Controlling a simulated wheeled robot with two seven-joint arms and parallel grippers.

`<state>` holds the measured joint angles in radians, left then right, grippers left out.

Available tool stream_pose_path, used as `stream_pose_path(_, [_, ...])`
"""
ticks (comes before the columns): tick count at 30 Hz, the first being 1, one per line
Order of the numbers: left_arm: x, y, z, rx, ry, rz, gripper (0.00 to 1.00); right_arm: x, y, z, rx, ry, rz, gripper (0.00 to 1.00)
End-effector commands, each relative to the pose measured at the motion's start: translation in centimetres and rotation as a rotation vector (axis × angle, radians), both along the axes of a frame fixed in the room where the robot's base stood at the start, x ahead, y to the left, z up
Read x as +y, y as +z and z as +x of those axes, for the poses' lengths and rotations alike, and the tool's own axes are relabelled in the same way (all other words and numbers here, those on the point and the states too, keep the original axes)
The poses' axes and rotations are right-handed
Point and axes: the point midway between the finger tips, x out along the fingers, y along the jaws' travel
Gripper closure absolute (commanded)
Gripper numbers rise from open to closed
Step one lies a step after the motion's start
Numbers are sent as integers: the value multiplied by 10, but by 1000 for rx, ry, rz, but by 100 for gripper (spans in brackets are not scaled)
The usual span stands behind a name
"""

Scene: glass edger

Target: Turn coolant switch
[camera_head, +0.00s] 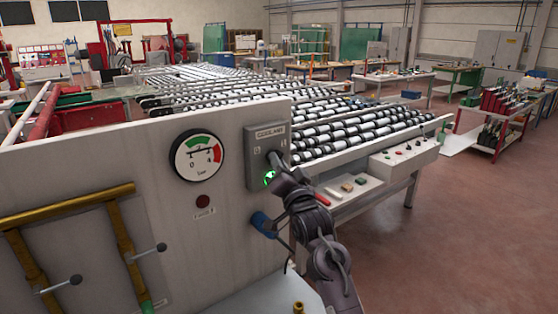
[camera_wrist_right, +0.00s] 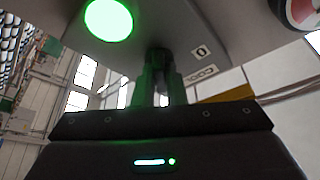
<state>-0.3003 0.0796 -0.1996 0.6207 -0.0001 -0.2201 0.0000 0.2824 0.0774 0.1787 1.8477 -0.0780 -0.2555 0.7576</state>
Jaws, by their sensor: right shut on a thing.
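The coolant switch box (camera_head: 255,143) is a grey plate labelled COOLANT on the light panel, with a 0 mark at its left. It has a green lit lamp (camera_head: 269,178) at its lower part. My right gripper (camera_head: 276,162) is at the switch, and its fingers hide most of the knob. In the right wrist view the fingers (camera_wrist_right: 160,82) close on the dark switch knob (camera_wrist_right: 158,58) under green light. The green lamp glows (camera_wrist_right: 108,20) beside it, and the 0 label shows to the right. My left gripper is not in view.
A pressure gauge (camera_head: 197,155) in bar and a dark red lamp (camera_head: 203,201) sit left of the switch. A blue fitting (camera_head: 263,223) protrudes below it. Brass pipes (camera_head: 121,236) with levers run at lower left. A roller conveyor (camera_head: 350,128) stands behind the panel. Open floor lies right.

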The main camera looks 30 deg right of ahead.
Motion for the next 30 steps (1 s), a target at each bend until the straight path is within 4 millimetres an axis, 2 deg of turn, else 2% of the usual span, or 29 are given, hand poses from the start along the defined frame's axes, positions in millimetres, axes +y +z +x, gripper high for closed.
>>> stream_pose_path(20, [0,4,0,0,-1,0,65,0,0,0,10,-1,65,100])
stream_pose_path(21, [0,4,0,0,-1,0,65,0,0,0,10,-1,65,86])
stream_pose_path(25, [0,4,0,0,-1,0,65,0,0,0,9,0,64,70])
stream_pose_path(30, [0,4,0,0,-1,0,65,0,0,0,9,0,63,67])
